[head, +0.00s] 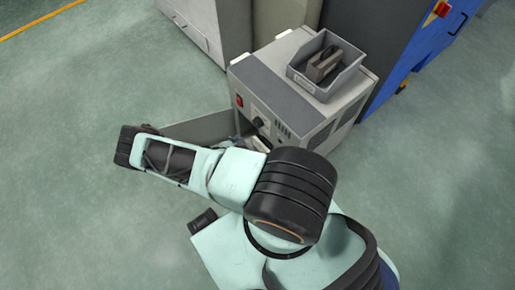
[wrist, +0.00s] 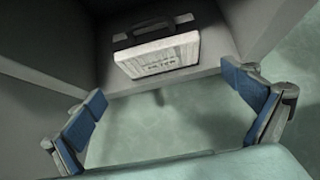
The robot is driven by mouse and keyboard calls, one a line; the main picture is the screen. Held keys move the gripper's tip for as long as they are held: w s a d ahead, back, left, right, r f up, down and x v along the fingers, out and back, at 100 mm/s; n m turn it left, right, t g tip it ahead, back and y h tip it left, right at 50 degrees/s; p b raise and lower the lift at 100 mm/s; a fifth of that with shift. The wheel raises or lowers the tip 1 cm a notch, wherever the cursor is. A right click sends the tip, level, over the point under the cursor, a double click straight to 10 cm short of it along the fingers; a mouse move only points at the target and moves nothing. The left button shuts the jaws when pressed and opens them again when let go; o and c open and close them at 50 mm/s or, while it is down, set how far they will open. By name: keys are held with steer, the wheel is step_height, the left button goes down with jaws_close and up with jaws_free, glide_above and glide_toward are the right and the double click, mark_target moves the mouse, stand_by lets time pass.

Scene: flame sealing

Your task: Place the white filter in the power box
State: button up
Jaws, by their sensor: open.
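The power box (head: 290,95) is a grey cabinet with a red switch on its front, at the top middle of the head view. A grey panel (head: 200,128) stands out from its front at left, partly behind my arm. In the wrist view a white filter (wrist: 158,54) with a dark frame and handle sits against grey walls in a compartment. My gripper (wrist: 165,85) is open with blue pads, one finger at each side of the picture. It is empty, and the filter lies beyond the fingertips, apart from them. In the head view my arm hides the filter.
A grey bin (head: 298,79) with a dark object (head: 322,65) in it stands on top of the power box. Larger cabinets stand behind, with a blue one (head: 415,55) at right. The green floor (head: 60,180) is clear at left and right.

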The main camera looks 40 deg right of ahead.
steer(key=shift+p+v, duration=0.35)
steer(key=shift+v, duration=1.55)
